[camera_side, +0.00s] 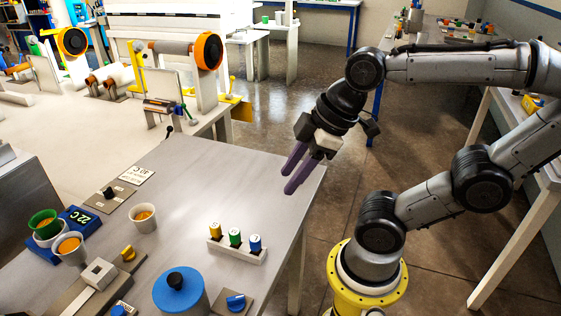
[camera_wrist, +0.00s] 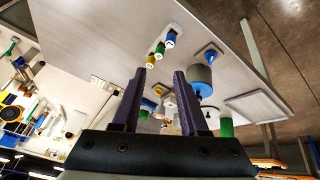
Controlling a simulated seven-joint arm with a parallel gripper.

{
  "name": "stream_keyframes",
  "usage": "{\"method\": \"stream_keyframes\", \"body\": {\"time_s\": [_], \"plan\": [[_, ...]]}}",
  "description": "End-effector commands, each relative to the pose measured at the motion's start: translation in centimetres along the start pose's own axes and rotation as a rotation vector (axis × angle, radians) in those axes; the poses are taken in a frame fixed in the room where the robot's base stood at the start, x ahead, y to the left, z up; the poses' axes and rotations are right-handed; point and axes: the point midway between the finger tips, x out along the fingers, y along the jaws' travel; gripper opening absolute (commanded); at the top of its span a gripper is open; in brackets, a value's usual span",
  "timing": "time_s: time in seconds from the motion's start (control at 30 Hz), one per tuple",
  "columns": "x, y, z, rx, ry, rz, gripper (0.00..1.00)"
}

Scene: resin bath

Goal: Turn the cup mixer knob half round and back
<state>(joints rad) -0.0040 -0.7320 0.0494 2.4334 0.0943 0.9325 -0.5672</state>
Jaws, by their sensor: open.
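My gripper (camera_side: 288,181) is open and empty, its two purple fingers above the right edge of the bench. The fingers also show in the wrist view (camera_wrist: 160,73), apart with nothing gripped. Several knobs are in the side view: a blue knob (camera_side: 236,301) on a grey plate at the front, a yellow knob (camera_side: 128,253) left of it, and a black knob (camera_side: 109,193) on a plate farther back. Which one belongs to the cup mixer I cannot tell. The blue knob also shows in the wrist view (camera_wrist: 211,53). My gripper is well apart from all of them.
A rack (camera_side: 236,250) holds three small capped bottles. A blue-lidded pot (camera_side: 180,290) stands at the front. Cups of orange material (camera_side: 144,218) stand at left, near a blue scale (camera_side: 80,220). The bench top (camera_side: 200,185) between is mostly clear.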

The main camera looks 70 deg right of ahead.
Motion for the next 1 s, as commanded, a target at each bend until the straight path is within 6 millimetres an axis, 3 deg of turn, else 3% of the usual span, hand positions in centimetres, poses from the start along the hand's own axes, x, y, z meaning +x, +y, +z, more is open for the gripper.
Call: {"method": "stream_keyframes", "body": {"time_s": [0.5, 0.73, 1.0], "plan": [[0.1, 1.1, 1.6, 0.508, 0.011, 0.086, 0.43], [-0.4, 1.2, -1.4, 0.385, -0.042, 0.035, 0.43], [-0.5, 1.1, -2.6, 0.332, -0.062, 0.017, 0.43]]}}
